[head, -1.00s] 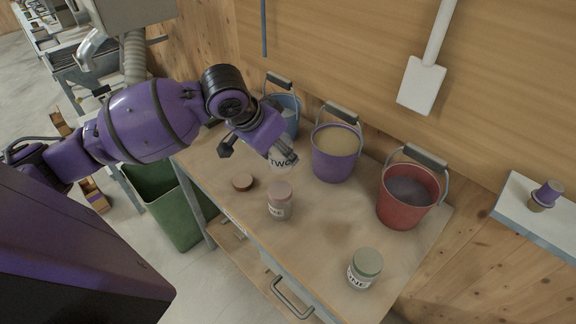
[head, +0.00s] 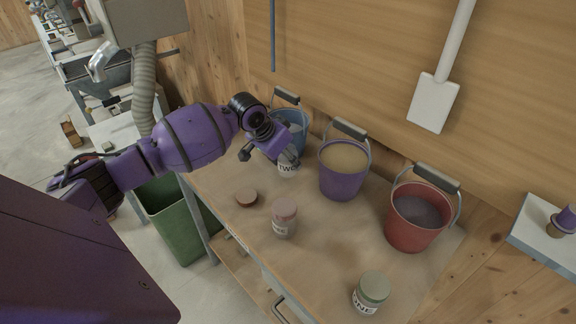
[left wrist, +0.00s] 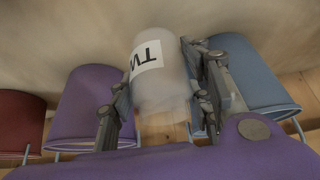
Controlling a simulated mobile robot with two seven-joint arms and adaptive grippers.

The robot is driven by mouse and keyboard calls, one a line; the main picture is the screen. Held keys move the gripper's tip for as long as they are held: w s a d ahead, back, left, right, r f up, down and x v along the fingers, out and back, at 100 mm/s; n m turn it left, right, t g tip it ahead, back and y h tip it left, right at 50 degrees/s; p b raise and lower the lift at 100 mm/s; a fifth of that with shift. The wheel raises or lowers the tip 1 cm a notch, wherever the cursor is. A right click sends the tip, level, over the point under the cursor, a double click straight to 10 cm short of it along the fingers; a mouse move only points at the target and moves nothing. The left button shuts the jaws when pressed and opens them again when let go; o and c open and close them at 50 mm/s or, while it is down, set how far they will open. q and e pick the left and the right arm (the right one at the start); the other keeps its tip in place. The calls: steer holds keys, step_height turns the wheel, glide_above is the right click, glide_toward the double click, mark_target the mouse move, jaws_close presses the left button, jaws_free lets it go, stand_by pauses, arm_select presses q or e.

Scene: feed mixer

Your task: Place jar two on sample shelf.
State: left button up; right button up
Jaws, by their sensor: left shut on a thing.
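Jar two, a pale jar with a white label reading TWO, is in my left gripper (head: 270,152). Only the lower part of jar two (head: 288,169) shows below the fingers in the head view. In the left wrist view jar two (left wrist: 157,70) sits between the two fingers (left wrist: 160,100), which are shut on it from both sides. It is near the blue bucket; whether it touches the table is unclear. A pale wall shelf (head: 540,243) is at the right edge, possibly the sample shelf. My right gripper is not in view.
The table (head: 315,255) holds a blue bucket (head: 291,136), a purple bucket (head: 342,178), a red bucket (head: 413,230), a pink-lidded jar (head: 284,220), a green-lidded jar ONE (head: 370,293) and a brown disc (head: 247,197). A purple-topped object (head: 563,219) stands on the wall shelf.

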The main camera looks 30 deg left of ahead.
mark_target(288, 166)
arm_select(q)
steer(key=shift+f, duration=1.4)
steer(key=shift+s+f, duration=0.1)
steer(key=o, duration=1.1)
steer(key=shift+f, duration=0.1)
steer(key=shift+o, duration=0.2)
